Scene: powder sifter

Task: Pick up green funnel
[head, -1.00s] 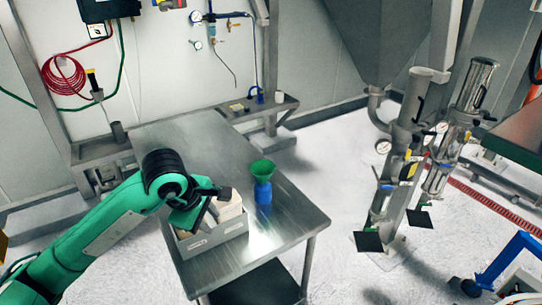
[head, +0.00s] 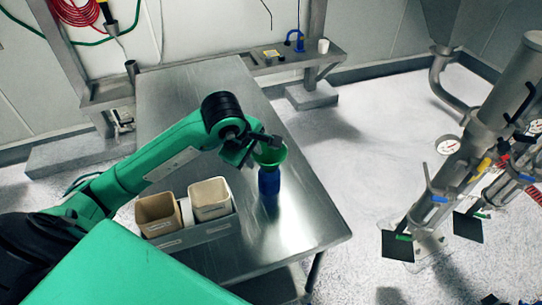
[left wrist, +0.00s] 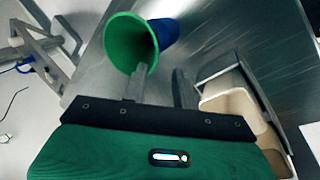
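The green funnel (head: 270,157) sits mouth up on top of a blue bottle (head: 269,183), which stands on the steel table. My left gripper (head: 256,147) is at the funnel's left side, close to its rim. In the left wrist view the funnel's wide mouth (left wrist: 128,42) shows with the blue bottle (left wrist: 166,33) behind it. The two fingers of the left gripper (left wrist: 160,86) are apart with nothing held between them. One finger overlaps the lower edge of the funnel's rim; I cannot tell whether they touch. My right gripper is not in view.
A grey tray (head: 204,231) with a tan bin (head: 158,212) and a white bin (head: 210,197) stands left of the bottle on the table (head: 300,215). The table's right side is clear. Steel pipework with gauges (head: 448,145) stands further right.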

